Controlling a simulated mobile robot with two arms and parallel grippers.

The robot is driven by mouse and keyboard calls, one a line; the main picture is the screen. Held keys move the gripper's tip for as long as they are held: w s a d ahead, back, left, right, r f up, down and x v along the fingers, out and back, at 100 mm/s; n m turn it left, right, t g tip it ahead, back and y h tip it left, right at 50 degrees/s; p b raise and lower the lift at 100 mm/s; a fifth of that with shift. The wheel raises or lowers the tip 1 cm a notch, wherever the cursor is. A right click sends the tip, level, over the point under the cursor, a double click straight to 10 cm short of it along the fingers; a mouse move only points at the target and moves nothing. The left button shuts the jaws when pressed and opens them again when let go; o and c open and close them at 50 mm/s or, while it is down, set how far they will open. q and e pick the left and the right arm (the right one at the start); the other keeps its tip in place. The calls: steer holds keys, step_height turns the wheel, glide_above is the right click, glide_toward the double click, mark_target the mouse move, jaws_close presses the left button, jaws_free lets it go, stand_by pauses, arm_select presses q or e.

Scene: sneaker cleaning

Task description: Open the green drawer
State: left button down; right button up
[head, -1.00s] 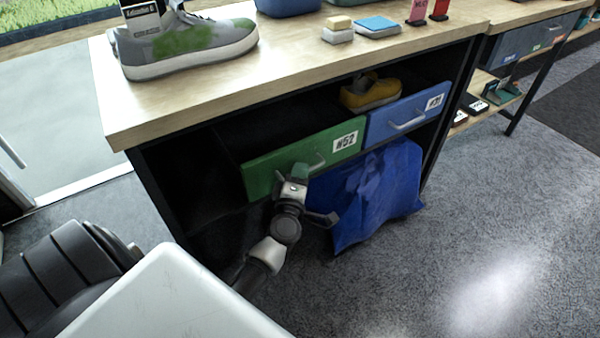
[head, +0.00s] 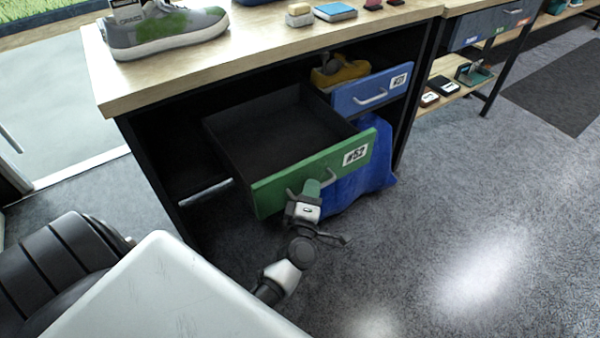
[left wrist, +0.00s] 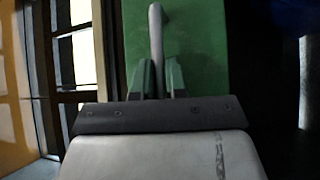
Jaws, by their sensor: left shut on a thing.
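The green drawer (head: 277,182), labelled #52, is pulled well out from under the wooden-topped bench. Its dark inside (head: 275,125) shows and looks empty. My left gripper (head: 310,194) is at the drawer front, shut on the handle. In the left wrist view, the grey handle bar (left wrist: 156,40) runs between the two fingers (left wrist: 160,80), against the green front. In the head view part of the handle (head: 328,176) is hidden by the gripper. My right gripper does not show.
A blue drawer (head: 372,92) with a yellow shoe (head: 340,71) behind its front is to the right. A blue bag (head: 362,185) hangs behind the green drawer. A grey sneaker (head: 165,32) stands on the bench top (head: 240,50). The floor to the right is clear.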

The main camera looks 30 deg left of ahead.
arm_select(q)
steer(key=shift+s+d, duration=0.35)
steer(key=shift+d, duration=0.5)
steer(key=shift+s+d, duration=0.35)
steer(key=shift+d, duration=0.45)
steer(key=shift+s+d, duration=0.35)
steer(key=shift+d, duration=0.5)
steer(key=c, duration=1.4)
jaws_free()
steer(key=shift+c, duration=0.2)
steer(key=shift+s, duration=0.1)
steer(key=p+v, duration=0.1)
steer(key=v, duration=0.9)
steer(key=shift+s, duration=0.3)
steer(key=shift+w+d, duration=0.1)
steer(key=shift+d, duration=0.05)
